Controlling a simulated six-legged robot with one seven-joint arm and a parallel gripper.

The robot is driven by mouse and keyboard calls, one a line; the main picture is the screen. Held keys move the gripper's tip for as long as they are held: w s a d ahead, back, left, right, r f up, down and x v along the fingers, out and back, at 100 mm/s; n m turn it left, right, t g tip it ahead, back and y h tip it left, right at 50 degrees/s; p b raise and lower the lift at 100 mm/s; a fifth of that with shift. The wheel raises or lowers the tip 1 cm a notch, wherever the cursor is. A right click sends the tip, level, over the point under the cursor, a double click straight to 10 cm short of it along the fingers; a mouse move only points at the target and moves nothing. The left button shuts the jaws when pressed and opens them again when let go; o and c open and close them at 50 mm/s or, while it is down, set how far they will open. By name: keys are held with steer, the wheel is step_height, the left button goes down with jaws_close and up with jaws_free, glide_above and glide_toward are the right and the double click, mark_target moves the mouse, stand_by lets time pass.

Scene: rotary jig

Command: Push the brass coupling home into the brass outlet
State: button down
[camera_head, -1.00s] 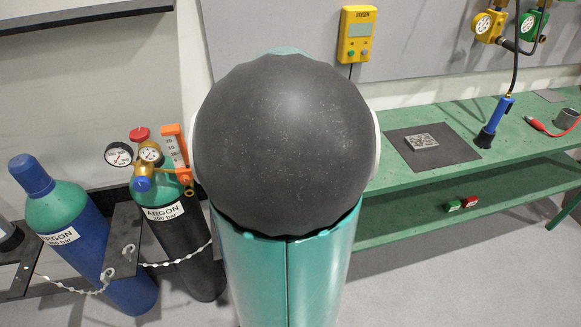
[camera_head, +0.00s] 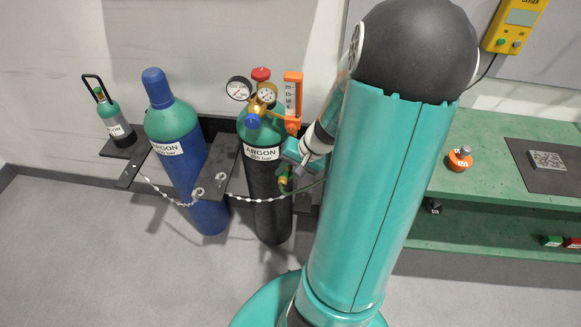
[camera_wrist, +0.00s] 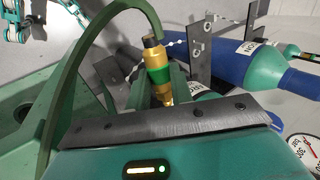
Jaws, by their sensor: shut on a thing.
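The brass coupling (camera_wrist: 160,78), with a green band and a dark end, shows in the wrist view. A green hose (camera_wrist: 72,75) arcs over to its dark end. My gripper (camera_head: 291,165) is shut on the coupling, which shows small in the head view (camera_head: 283,181) just below the jaws, in front of the black argon cylinder (camera_head: 267,185).
A blue argon cylinder (camera_head: 183,158) and a small cylinder (camera_head: 111,117) stand to the left, with a chain (camera_head: 171,194) in front. A green bench (camera_head: 470,205) with an orange-based knob (camera_head: 460,157) and a grey block (camera_head: 547,160) is at the right. The floor at left is clear.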

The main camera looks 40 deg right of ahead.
steer(key=shift+s, duration=0.1)
steer(key=shift+w+d, duration=0.9)
steer(key=shift+d, duration=0.3)
steer(key=shift+w+d, duration=0.85)
steer(key=shift+d, duration=0.3)
steer(key=shift+w+d, duration=1.05)
steer(key=shift+d, duration=0.3)
stand_by(0.5)
steer(key=c, duration=1.2)
jaws_free()
steer(key=shift+o, duration=0.2)
steer(key=shift+r, duration=0.1)
steer(key=v, duration=1.3)
steer(key=shift+d+r, duration=0.15)
steer(key=shift+r, duration=0.1)
steer(key=shift+s, duration=0.1)
